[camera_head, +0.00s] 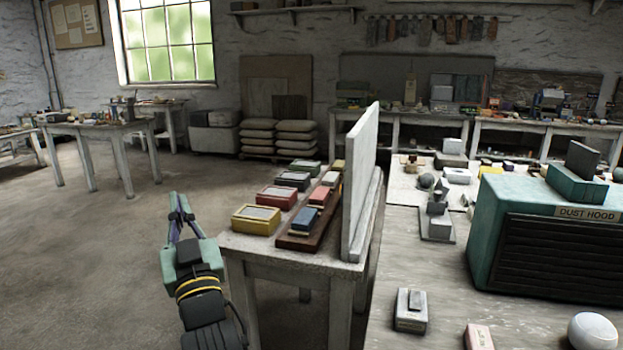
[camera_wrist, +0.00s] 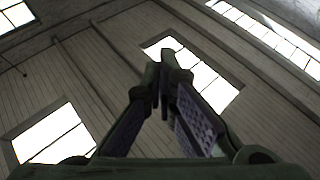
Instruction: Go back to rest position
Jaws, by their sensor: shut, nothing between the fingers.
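My gripper (camera_head: 180,207) is in the lower left of the head view, to the left of a small table (camera_head: 262,247) and clear of it. It points upward. Its fingers meet at the tips, with nothing between them. In the wrist view my gripper (camera_wrist: 166,75) also shows shut and empty, against the ceiling and bright windows. A white plaster sphere (camera_head: 592,331) sits on the workbench (camera_head: 390,270) at the bottom right of the head view, far from my gripper.
The small table holds several coloured boxes, including a yellow one (camera_head: 256,219), and an upright white panel (camera_head: 360,180). A green dust hood (camera_head: 545,240) stands on the workbench at right. The floor (camera_head: 95,260) to the left is open.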

